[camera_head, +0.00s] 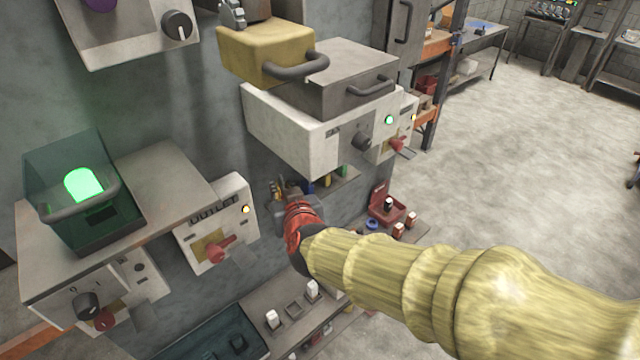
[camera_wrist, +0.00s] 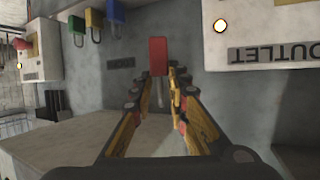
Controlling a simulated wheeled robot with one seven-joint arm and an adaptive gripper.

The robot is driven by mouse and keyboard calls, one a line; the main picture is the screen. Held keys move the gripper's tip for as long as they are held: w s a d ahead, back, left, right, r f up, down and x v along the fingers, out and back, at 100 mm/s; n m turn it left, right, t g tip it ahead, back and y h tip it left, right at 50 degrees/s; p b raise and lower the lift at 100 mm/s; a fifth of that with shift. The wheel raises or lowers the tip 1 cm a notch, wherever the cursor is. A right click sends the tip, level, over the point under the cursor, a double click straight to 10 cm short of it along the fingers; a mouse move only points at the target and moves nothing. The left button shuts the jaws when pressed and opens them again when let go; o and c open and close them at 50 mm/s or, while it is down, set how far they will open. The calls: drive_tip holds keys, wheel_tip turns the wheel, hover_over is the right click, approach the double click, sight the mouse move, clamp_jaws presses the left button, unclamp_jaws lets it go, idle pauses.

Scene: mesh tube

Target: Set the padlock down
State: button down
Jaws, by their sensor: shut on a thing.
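My gripper (camera_head: 281,188) is in front of the grey wall, right of the OUTLET box (camera_head: 216,222). In the wrist view my gripper (camera_wrist: 160,78) is shut on a red padlock (camera_wrist: 158,52). The padlock's red body shows at the fingertips, and its grey shackle runs back between the fingers. It appears held in the air, clear of any surface. In the head view I cannot make out the padlock at the fingers.
A lower shelf (camera_head: 262,308) holds small white-and-dark items. A red holder (camera_head: 385,203) stands right of my gripper. A white box (camera_head: 300,130) juts out above.

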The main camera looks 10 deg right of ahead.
drive_tip(key=w+f+b, duration=0.1)
drive_tip(key=w+f, duration=0.2)
drive_tip(key=w, duration=0.1)
drive_tip(key=w+d+f+b, duration=0.1)
drive_tip(key=w+f, duration=0.2)
drive_tip(key=w, duration=0.1)
drive_tip(key=w+d+f+b, duration=0.1)
drive_tip(key=w+f, duration=0.2)
drive_tip(key=w, duration=0.1)
drive_tip(key=shift+w+f+b, duration=0.2)
drive_tip(key=shift+f+b, duration=0.05)
drive_tip(key=shift+b, duration=0.05)
drive_tip(key=shift+f, duration=1.5)
drive_tip(key=shift+f+b, duration=0.2)
drive_tip(key=shift+b, duration=0.1)
drive_tip(key=c, duration=2.2)
unclamp_jaws()
drive_tip(key=o, duration=0.5)
drive_tip(key=shift+c, duration=0.2)
